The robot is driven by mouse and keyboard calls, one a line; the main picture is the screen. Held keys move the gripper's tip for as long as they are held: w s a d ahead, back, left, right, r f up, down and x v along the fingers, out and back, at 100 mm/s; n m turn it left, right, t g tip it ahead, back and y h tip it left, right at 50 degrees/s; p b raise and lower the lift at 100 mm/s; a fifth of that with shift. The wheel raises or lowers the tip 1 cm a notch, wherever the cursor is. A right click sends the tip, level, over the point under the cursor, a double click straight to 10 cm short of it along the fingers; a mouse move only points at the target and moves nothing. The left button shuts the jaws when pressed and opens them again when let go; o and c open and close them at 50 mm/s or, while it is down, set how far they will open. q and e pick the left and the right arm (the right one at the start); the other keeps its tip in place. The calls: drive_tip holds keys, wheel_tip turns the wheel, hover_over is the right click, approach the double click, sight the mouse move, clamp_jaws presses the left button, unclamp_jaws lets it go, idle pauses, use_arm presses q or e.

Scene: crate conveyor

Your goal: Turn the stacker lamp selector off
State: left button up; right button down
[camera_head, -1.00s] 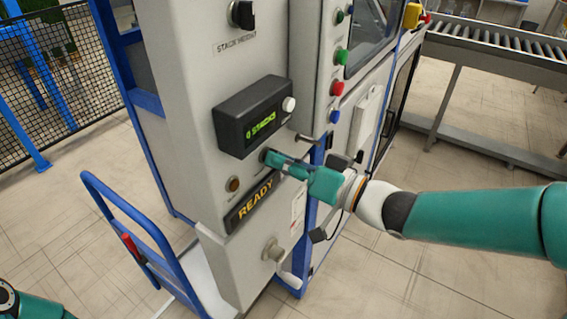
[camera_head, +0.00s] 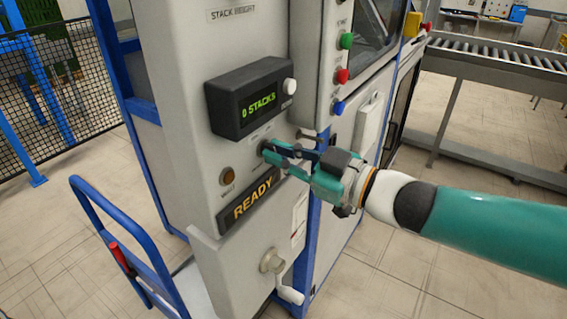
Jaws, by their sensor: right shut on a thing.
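The lamp selector (camera_head: 265,145) is a small dark knob on the grey cabinet front, below the stack counter and mostly hidden by my fingers. My right gripper (camera_head: 270,151) reaches in from the right with its fingertips at the panel, shut on the selector. Which way the knob points cannot be made out. A round amber-brown lamp (camera_head: 227,176) sits to the left of the fingertips and looks dim. My left gripper is out of view.
A black display box (camera_head: 250,104) reading "0 STACKS" juts out just above the gripper. A "READY" sign (camera_head: 251,199) is below it. A lever handle (camera_head: 272,262) sits lower down. A blue trolley frame (camera_head: 120,240) stands at left, and a roller conveyor (camera_head: 500,65) at back right.

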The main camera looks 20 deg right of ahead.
drive_tip(key=shift+f+n+b, duration=0.2)
drive_tip(key=shift+n+b, duration=0.8)
drive_tip(key=shift+n, duration=1)
drive_tip(key=c, duration=1.2)
unclamp_jaws()
drive_tip(key=shift+r, duration=0.1)
drive_tip(key=v, duration=1.2)
